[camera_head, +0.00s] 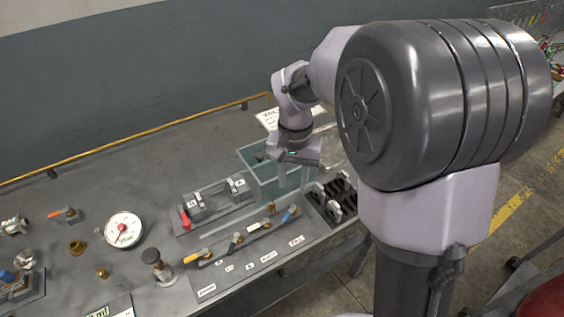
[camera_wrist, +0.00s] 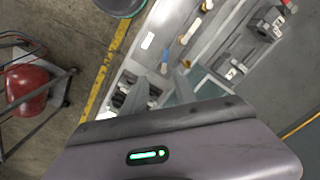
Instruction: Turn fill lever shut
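A grey valve panel (camera_head: 207,290) lies along the front of the bench with several levers in a row. They include a yellow-handled lever (camera_head: 197,256), a white-and-dark lever (camera_head: 236,240) and a blue-handled lever (camera_head: 289,214) at the right end.
A clear bluish bin (camera_head: 256,160) stands behind the panel. A black slotted rack (camera_head: 330,195) is at its right, and a grey fixture with a red handle (camera_head: 186,219) at its left. A gauge (camera_head: 123,230) and fittings lie farther left. The bench's back is clear.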

